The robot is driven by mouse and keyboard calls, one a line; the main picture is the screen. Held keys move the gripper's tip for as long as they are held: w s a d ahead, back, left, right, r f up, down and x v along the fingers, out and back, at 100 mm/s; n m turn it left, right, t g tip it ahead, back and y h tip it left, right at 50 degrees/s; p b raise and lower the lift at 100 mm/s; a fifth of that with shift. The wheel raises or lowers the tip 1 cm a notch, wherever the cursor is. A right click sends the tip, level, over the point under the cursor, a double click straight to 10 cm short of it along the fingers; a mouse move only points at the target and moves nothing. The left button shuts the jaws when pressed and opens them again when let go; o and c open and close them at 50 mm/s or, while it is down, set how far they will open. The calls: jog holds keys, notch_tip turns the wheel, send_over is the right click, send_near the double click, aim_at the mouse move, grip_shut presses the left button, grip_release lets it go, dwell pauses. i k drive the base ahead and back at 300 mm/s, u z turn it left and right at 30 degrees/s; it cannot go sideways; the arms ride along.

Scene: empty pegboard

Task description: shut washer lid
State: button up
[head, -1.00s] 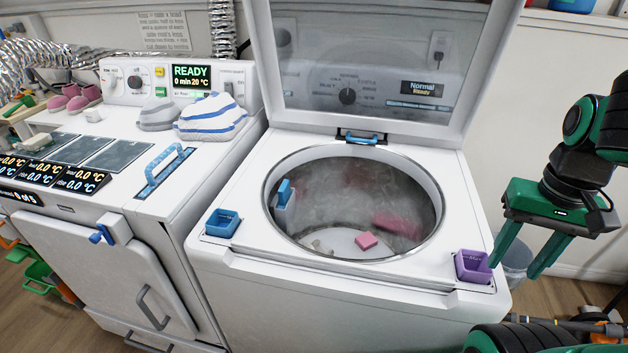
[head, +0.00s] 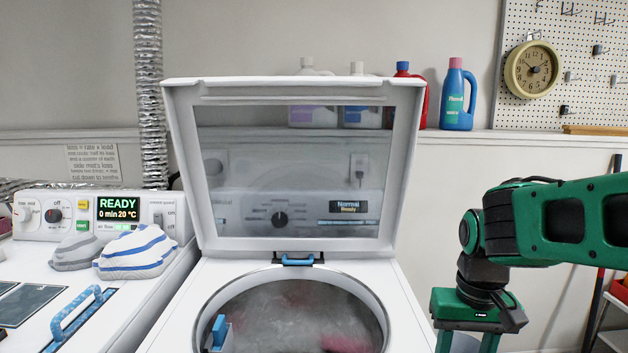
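The washer lid (head: 411,150) stands open and upright at the back of the white washer (head: 405,308). It has a white frame and a large clear window (head: 290,165). A blue latch piece (head: 298,260) sits at the lid's lower edge, above the tub opening. The round tub (head: 290,315) is open, with pink items and a blue piece (head: 219,333) inside. My gripper (head: 463,345) is green and hangs to the right of the washer, apart from the lid. Its fingers point down, spread apart, with their tips cut off by the picture's bottom edge. Nothing shows between them.
A dryer-like machine (head: 28,228) with a READY display stands at left, with striped and grey caps on it. Detergent bottles (head: 457,95) stand on the ledge behind the lid. A pegboard (head: 580,60) with a clock hangs at upper right.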

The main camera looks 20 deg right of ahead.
aim_at(179, 96)
jog(key=k, duration=1.25)
jog(key=z, duration=0.65)
jog(key=i, duration=1.35)
jog(key=u, duration=0.25)
